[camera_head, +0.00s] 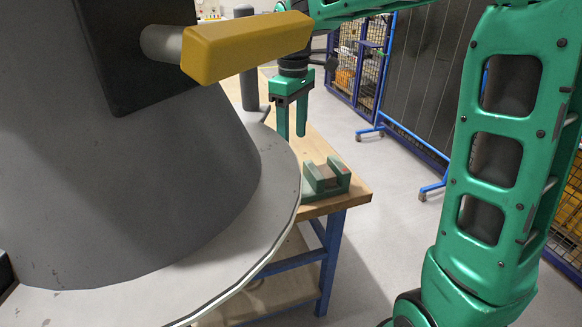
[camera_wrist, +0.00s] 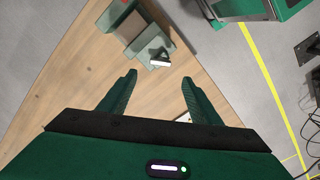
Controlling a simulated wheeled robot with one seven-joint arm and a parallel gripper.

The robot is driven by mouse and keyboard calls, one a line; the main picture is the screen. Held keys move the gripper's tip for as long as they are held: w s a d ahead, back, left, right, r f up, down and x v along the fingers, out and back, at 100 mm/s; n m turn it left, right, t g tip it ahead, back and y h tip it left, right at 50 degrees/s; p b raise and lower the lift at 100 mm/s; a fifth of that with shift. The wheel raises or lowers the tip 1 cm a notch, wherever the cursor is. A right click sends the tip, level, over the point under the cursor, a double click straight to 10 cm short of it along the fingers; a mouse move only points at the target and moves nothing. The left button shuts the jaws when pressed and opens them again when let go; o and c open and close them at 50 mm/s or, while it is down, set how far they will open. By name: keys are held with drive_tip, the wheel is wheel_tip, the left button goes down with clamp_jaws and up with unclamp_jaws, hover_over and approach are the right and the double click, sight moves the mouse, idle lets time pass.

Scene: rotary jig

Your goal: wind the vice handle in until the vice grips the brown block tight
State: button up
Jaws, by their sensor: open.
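The green vice (camera_head: 342,174) stands on the wooden bench near its front right corner. The brown block (camera_head: 327,177) sits between its jaws; I cannot tell whether both jaws touch it. In the wrist view the vice (camera_wrist: 147,45) is at the top, with the block (camera_wrist: 131,28) in it. A dark and white part, seemingly the vice handle (camera_wrist: 159,58), sticks out on the side toward my gripper. My gripper (camera_head: 292,134) is open and empty, fingers down, above the bench and left of the vice. In the wrist view the handle lies just beyond the gap between the fingertips (camera_wrist: 158,78).
A large grey cone on a round pale plate (camera_head: 255,262), with a yellow bar (camera_head: 245,47), fills the left foreground and hides much of the bench (camera_head: 352,195). A dark grey cylinder (camera_head: 248,85) stands behind it. Blue-framed panels (camera_head: 425,75) stand at the back right.

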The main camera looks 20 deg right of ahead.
wheel_tip(320, 180, down, 10)
drive_tip(key=shift+f, duration=0.25)
drive_tip(key=shift+c, duration=0.4)
drive_tip(key=c, duration=1)
